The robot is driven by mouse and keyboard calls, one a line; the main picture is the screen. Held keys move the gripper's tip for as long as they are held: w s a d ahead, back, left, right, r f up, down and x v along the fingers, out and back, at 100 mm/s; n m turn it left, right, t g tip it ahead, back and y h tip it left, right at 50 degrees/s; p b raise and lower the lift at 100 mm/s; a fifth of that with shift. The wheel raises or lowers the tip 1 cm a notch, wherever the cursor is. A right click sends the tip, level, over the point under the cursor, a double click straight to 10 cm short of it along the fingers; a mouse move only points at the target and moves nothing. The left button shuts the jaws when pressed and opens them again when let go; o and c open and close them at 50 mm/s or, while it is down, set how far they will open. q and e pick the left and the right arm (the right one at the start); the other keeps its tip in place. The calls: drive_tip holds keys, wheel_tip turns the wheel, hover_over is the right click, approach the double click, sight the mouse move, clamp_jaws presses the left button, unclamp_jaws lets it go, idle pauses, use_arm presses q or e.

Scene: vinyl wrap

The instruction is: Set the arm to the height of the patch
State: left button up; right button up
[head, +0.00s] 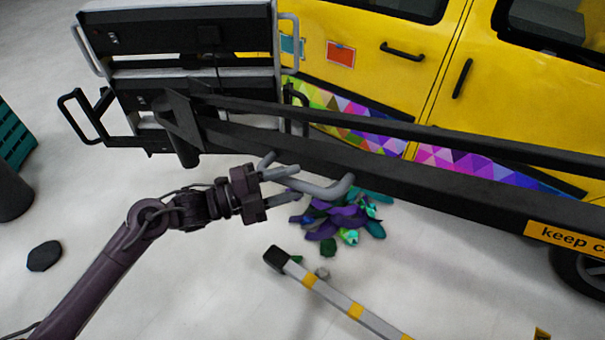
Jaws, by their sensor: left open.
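My left gripper (297,183) is open, its two grey fingers pointing right. They reach one above and one below a curved grey handle (325,191) under the long black arm (350,163). I cannot tell whether they touch it. The arm runs from the black and grey panel frame at upper left down to the right edge. A red patch (340,54) and a teal patch (291,46) sit on the yellow van's side (365,75), above the arm in the picture. The teal patch is partly behind a frame rail. My right gripper is not in view.
A pile of purple and teal scraps (345,217) lies on the floor below the arm. A grey and yellow striped bar (340,298) with a black end crosses the lower middle. A dark flat piece (44,256) and a green crate (14,138) are at left. Lower-left floor is mostly clear.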

sight(302, 182)
use_arm(q)
drive_tip(key=x, duration=0.3)
drive_tip(key=shift+s+p, duration=0.1)
drive_tip(key=shift+p, duration=0.3)
clamp_jaws()
drive_tip(key=shift+f, duration=0.1)
